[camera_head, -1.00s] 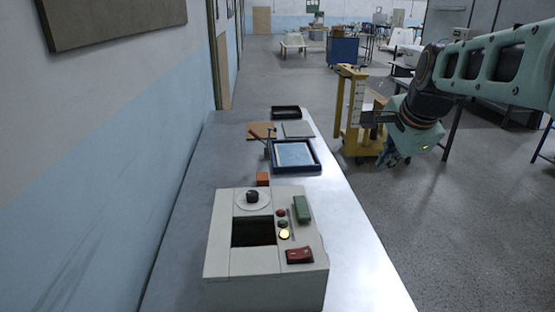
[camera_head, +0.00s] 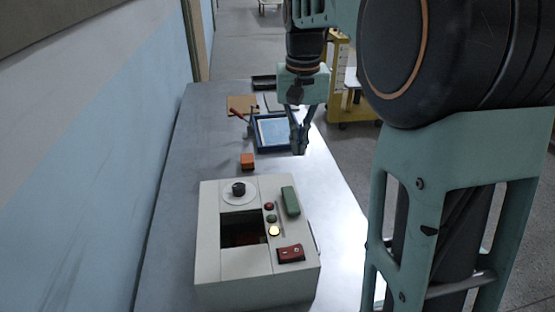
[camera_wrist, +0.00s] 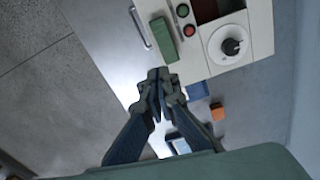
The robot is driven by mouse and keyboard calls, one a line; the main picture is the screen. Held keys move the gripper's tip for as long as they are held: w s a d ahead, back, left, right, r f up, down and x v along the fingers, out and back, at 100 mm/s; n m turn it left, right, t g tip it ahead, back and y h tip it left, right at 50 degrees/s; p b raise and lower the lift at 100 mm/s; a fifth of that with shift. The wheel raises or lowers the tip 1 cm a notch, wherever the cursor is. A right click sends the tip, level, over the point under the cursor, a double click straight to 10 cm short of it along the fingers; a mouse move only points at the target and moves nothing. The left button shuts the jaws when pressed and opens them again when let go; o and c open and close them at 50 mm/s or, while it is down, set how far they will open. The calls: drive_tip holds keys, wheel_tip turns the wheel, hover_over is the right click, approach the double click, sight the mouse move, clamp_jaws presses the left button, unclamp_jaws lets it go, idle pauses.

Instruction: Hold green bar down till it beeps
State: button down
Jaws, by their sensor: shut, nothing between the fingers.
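The green bar (camera_head: 290,201) is a raised block on the upper right of the beige control box's (camera_head: 262,267) top. It also shows in the wrist view (camera_wrist: 165,41), above my fingertips in the picture. My gripper (camera_head: 299,153) points down with its fingers together and empty. It hangs in the air behind the box, past the bar's far end, not touching it. In the wrist view its fingertips (camera_wrist: 158,75) appear close below the bar's end.
A black knob (camera_head: 238,188) and a red rocker switch (camera_head: 291,253) are also on the box. An orange cube (camera_head: 247,161) lies behind it. A blue tray (camera_head: 262,149) stands farther back. A wall runs along the table's left; the table's right strip is bare.

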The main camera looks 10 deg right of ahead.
sight(291, 198)
drive_tip(key=shift+a+r+n+g, duration=0.1)
drive_tip(key=shift+a+n+g, duration=0.2)
drive_tip(key=shift+a+n, duration=0.4)
wheel_tip(291, 198, down, 14)
drive_tip(key=shift+d+f, duration=0.1)
idle(0.5)
